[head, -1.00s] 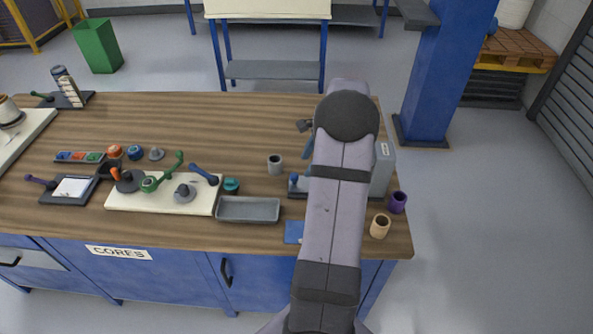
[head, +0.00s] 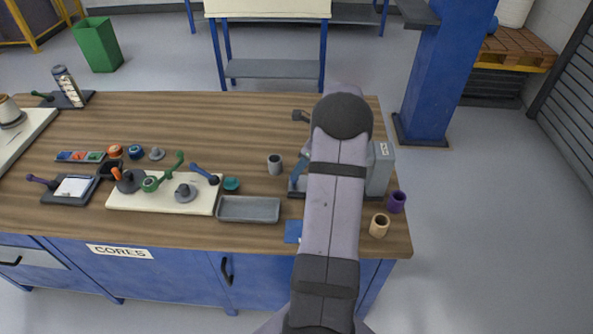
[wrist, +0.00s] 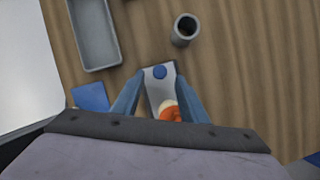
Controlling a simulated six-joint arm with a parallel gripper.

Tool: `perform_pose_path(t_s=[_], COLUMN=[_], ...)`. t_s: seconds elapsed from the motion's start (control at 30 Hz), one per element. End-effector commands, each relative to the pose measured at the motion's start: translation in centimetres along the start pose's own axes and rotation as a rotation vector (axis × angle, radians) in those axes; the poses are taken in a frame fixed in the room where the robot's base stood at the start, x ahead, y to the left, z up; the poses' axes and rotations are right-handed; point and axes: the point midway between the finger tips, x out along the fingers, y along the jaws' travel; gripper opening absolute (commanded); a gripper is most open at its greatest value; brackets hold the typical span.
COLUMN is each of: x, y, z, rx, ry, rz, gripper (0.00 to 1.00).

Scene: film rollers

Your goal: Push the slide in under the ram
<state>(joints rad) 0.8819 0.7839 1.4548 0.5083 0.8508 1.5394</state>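In the wrist view the slide (wrist: 153,94) is a grey plate with a round blue knob (wrist: 159,72) at its far end. An orange and white piece (wrist: 170,112) sits nearer, partly hidden by my gripper. My gripper (wrist: 160,80) has its two blue fingers apart, one on each side of the plate, with the knob between their tips. Contact with the knob cannot be told. In the head view a blue finger (head: 303,165) shows left of my arm, over the slide's end. A grey press housing (head: 382,170) stands right of my arm. The ram is hidden.
A grey tray (head: 248,209) and a grey cup (head: 275,164) stand left of the slide. A purple cup (head: 397,202) and a tan cup (head: 380,225) stand near the right edge. A blue card (head: 293,231) lies near the front edge.

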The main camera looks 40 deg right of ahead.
Motion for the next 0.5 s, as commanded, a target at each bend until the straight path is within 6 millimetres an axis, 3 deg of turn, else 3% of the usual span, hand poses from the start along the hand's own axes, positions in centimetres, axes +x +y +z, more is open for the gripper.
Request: perform_pose_path(t_s=[0.2,0.5], x=[2.7,4.2], y=[0.1,0.0], z=[0.1,0.1], rx=[-0.001,-0.002], ry=[0.001,-0.001], rz=[0.003,-0.001], gripper=[0.39,0.39])
